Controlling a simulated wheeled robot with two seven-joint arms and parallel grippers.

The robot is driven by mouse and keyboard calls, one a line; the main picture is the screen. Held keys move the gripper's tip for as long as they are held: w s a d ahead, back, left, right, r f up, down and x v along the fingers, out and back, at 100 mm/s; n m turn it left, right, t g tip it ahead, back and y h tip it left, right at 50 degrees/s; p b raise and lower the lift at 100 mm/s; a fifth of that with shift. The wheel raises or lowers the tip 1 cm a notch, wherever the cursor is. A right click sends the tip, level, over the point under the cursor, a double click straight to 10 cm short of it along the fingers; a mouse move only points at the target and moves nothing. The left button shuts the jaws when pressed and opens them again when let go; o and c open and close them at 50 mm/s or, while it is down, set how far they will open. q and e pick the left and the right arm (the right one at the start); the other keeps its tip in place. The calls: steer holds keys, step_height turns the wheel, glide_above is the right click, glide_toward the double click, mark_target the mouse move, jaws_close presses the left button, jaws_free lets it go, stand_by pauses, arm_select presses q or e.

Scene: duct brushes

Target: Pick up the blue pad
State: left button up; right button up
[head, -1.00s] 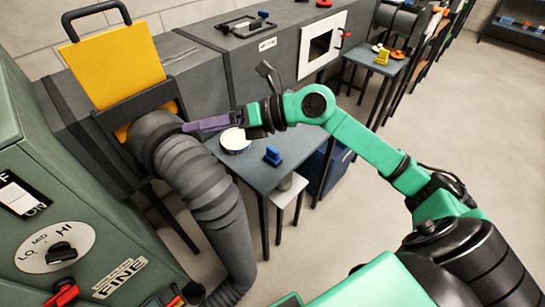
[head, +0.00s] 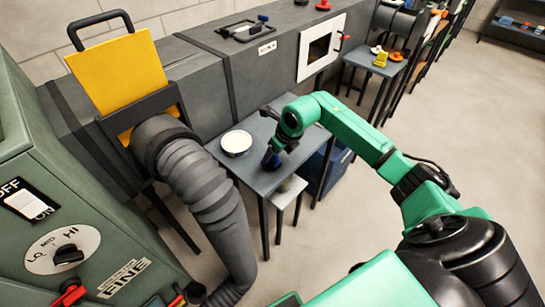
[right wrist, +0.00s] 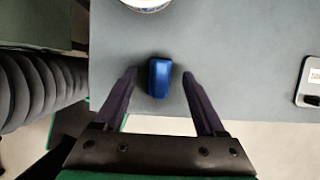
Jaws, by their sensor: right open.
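The blue pad (right wrist: 159,77) lies on the small grey table (head: 262,180) near its front edge. In the right wrist view it sits between and slightly beyond the fingertips of my right gripper (right wrist: 160,75), which is open and points down over it. In the head view my right gripper (head: 274,152) is above the pad and hides most of it. I cannot tell from these views whether the fingers touch the pad; gaps show on both sides. My left gripper is not in view.
A white round dish (head: 236,143) stands on the table to the left of the pad. A thick grey hose (head: 205,195) runs along the table's left side. The grey duct (head: 200,85) stands behind.

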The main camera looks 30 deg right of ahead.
steer(key=shift+w+a+f, duration=0.1)
steer(key=shift+w+f, duration=0.2)
steer(key=shift+f, duration=0.35)
jaws_close()
steer(key=shift+r, duration=0.1)
step_height(320, 180, up, 20)
steer(key=c, duration=0.7)
jaws_free()
steer(key=shift+c, duration=0.2)
jaws_close()
